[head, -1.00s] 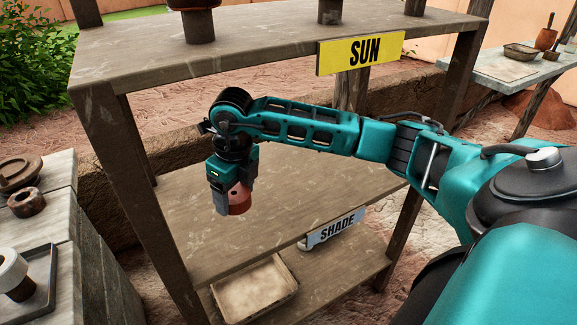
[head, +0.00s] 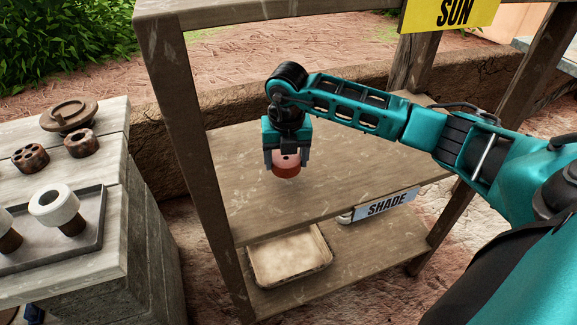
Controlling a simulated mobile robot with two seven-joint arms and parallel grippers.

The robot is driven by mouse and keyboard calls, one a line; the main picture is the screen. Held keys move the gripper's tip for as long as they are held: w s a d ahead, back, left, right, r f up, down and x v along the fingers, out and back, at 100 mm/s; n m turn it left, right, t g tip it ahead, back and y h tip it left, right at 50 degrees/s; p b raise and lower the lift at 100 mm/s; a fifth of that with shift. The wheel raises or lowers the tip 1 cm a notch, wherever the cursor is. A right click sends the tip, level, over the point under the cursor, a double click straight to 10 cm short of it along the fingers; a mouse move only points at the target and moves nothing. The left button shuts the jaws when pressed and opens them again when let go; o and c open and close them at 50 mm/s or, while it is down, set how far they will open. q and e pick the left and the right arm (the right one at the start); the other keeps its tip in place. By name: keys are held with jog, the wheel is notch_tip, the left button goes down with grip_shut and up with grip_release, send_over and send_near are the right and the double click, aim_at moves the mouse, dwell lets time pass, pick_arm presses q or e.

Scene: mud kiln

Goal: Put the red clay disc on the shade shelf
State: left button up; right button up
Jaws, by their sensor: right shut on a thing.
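My right gripper (head: 286,160) points down and is shut on the red clay disc (head: 286,168), which shows between its fingers. Gripper and disc are over the left part of the shade shelf (head: 330,200), the wooden middle board with the SHADE sign (head: 388,204) on its front edge. The disc looks close to the board; I cannot tell whether it touches it. My left gripper is not in view.
The SUN board (head: 250,8) is above. A shallow tray (head: 290,258) lies on the lowest board. The rack's left front post (head: 190,150) stands beside my gripper. A left bench (head: 105,270) holds clay pieces and a dark tray (head: 95,225). The shade board's right part is clear.

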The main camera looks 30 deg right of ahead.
aim_at(286, 168)
notch_tip(286, 168, down, 3)
jog(key=shift+f, duration=0.2)
jog(key=o, duration=1.2)
jog(key=shift+f, duration=0.1)
